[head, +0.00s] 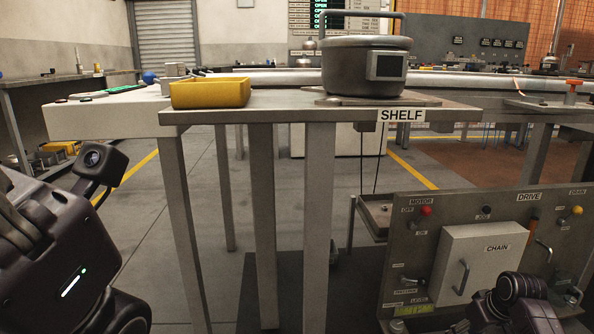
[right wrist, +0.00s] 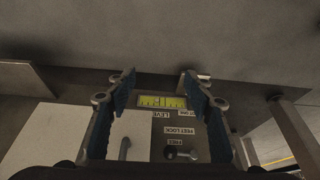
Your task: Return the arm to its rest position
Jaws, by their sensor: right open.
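My right gripper (right wrist: 158,86) is open in the right wrist view, with its two blue-padded fingers apart and nothing between the fingertips. Beyond it is the grey control panel, where a yellow-green level gauge (right wrist: 162,101) and a lever knob (right wrist: 171,153) show between the fingers. In the head view my right arm (head: 515,297) is low at the right, in front of that panel (head: 480,203). My left arm (head: 60,260) is at the lower left, clear of the shelf. Its gripper is not visible.
A white chain cover (head: 478,262) with a handle sits on the panel close to my right arm. The shelf (head: 285,110) carries a yellow tray (head: 210,93) and a lidded metal pot (head: 350,68). Open floor (head: 215,190) lies between my left arm and the shelf legs.

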